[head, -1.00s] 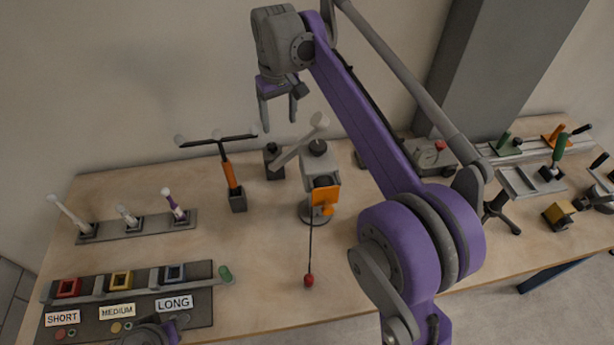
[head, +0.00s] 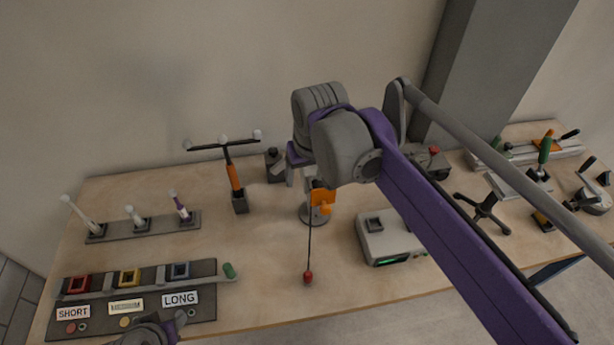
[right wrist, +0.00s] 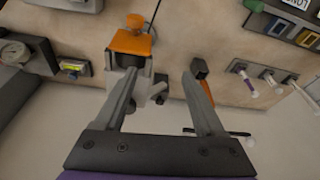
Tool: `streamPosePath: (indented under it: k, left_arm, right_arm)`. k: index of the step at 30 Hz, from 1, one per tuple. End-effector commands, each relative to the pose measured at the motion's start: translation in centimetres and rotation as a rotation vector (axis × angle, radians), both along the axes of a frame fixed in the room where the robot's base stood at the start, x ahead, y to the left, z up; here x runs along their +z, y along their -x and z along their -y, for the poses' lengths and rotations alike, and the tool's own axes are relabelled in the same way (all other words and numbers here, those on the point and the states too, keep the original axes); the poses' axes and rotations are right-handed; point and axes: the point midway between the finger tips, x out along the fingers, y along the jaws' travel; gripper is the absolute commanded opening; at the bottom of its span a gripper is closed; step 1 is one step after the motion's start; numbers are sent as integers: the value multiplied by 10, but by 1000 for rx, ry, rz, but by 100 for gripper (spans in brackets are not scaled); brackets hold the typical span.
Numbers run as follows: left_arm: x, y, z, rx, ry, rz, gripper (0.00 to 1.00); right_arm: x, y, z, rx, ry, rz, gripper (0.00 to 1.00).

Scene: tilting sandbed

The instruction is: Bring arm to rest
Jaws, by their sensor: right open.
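My right arm, purple and grey, reaches in from the lower right in the head view. Its gripper (head: 299,172) hangs above the table near the grey stand with an orange block (head: 321,198), and the wrist partly hides it. In the right wrist view the two fingers of this gripper (right wrist: 160,88) are spread apart with nothing held between them. The orange-topped stand (right wrist: 130,45) shows beyond the left finger. A grey and purple part of my left arm (head: 150,332) shows at the bottom left; its jaw state cannot be made out.
The wooden table (head: 260,290) holds a T-shaped tool with an orange handle (head: 233,178) and a rack of white-topped sticks (head: 142,226). A grey box with a green display (head: 385,240) and a panel labelled SHORT, MEDIUM, LONG (head: 205,318) stand nearby. A red ball on a rod (head: 308,277) sticks forward.

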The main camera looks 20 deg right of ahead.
Motion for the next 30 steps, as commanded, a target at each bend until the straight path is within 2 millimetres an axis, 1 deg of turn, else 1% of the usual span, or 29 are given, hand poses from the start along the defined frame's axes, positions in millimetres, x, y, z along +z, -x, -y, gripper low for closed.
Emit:
streamPosePath:
  k: [4,17,20,23,26,30]
  left_arm:
    - [1,0,0,0,0,1,50]
    - [1,0,0,0,0,0,50]
    - [1,0,0,0,0,0,50]
    - [1,0,0,0,0,0,50]
    - [1,0,0,0,0,0,50]
    - [0,0,0,0,0,0,50]
  right_arm:
    - [-2,4,0,-5,-2,6,71]
    - [-2,4,0,-5,-1,5,71]
    - [-5,8,0,-2,-1,11,71]
    - [-18,25,0,8,2,34,71]
    - [-44,55,0,24,7,78,71]
    - [-88,99,0,50,18,147,71]
